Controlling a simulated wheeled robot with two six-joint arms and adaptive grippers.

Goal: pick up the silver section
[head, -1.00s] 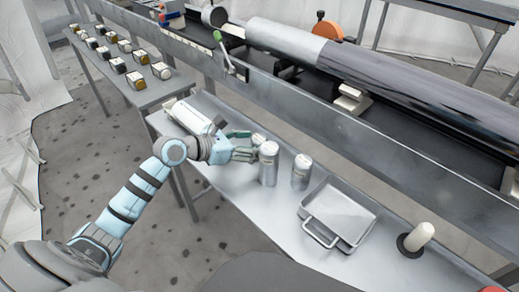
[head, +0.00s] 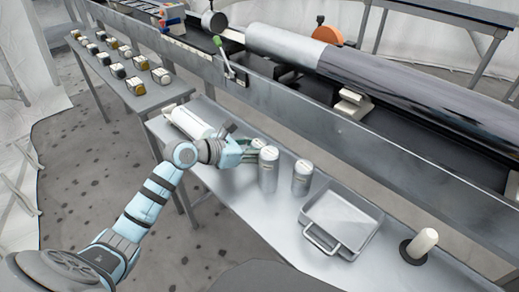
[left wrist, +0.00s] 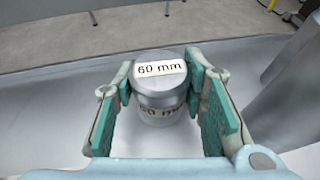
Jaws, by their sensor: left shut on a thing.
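The silver section is a short, round metal cylinder with a white "60 mm" label on top, in the left wrist view (left wrist: 160,85). In the head view only its pale top (head: 259,142) shows, behind a taller silver cylinder (head: 268,172). My left gripper (left wrist: 160,100) is shut on the 60 mm section, with a green pad on each side of it. In the head view this gripper (head: 250,152) reaches in from the left, low over the grey table. I cannot tell whether the section touches the table. My right gripper is not in view.
Another silver cylinder (head: 302,178) stands close by on the right. Farther right are an empty grey tray (head: 312,244) and a white cylinder on a black base (head: 424,238). A white roll (head: 190,121) lies to the left. A long metal bench (head: 330,128) runs behind.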

